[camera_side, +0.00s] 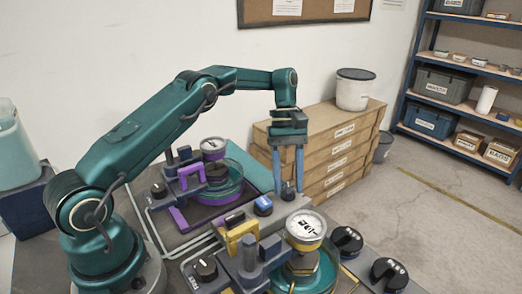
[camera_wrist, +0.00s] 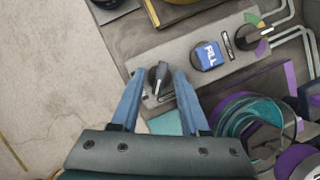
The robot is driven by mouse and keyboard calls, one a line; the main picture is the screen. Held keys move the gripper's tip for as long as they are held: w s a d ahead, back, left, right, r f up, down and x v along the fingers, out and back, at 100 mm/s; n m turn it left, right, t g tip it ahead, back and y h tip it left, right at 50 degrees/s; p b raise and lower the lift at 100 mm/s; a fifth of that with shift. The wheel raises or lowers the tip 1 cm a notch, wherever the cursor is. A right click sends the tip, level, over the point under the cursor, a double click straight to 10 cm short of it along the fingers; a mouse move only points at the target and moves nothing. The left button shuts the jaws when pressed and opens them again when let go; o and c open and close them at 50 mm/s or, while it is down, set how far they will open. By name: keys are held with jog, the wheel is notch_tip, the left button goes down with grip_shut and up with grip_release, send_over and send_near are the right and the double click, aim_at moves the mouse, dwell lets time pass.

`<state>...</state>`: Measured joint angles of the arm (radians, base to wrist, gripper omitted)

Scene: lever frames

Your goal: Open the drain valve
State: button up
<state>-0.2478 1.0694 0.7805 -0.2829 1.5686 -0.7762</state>
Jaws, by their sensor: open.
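No label reading "drain" is legible, so I cannot tell which control is the drain valve. My gripper (camera_side: 288,187) points down with its two blue fingers open. In the wrist view, my gripper (camera_wrist: 160,76) has a black pointer knob (camera_wrist: 158,82) between its fingers, with a gap on each side. That knob (camera_side: 288,192) is partly hidden by the fingers in the side view. On the same grey panel sit a blue cap marked FILL (camera_wrist: 207,55) and a black knob over a green and purple arc (camera_wrist: 252,38). The blue cap also shows in the side view (camera_side: 263,205).
A purple-handled unit with a teal round vessel (camera_side: 225,187) stands behind the panel. A yellow-handled unit with a white gauge (camera_side: 305,227) and black knobs (camera_side: 347,240) stand in front. Wooden crates (camera_side: 330,150) are behind my gripper. Open floor lies to the right.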

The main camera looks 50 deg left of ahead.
jog(key=n+t, duration=0.1)
jog(key=n, duration=0.1)
jog(key=n+t, duration=0.1)
jog(key=n, duration=0.2)
jog(key=shift+s+n+h, duration=0.15)
jog(key=shift+n+h, duration=0.15)
jog(key=shift+a+r, duration=0.2)
jog(key=shift+r, duration=0.1)
jog(key=v, duration=0.3)
jog(key=shift+a+r, duration=0.15)
jog(key=shift+r, duration=0.2)
notch_tip(320, 180, up, 3)
notch_tip(320, 180, up, 8)
jog(key=m+t+y, duration=0.2)
jog(key=m, duration=0.1)
send_over(284, 192)
jog(key=s+d, duration=0.3)
jog(key=s, duration=0.1)
jog(key=s+d+f+m+t+y, duration=0.1)
jog(key=s+m+t+y, duration=0.1)
jog(key=s+m, duration=0.9)
jog(key=shift+s+d+f+t, duration=0.2)
jog(key=shift+s+t, duration=0.7)
jog(key=shift+s, duration=1.05)
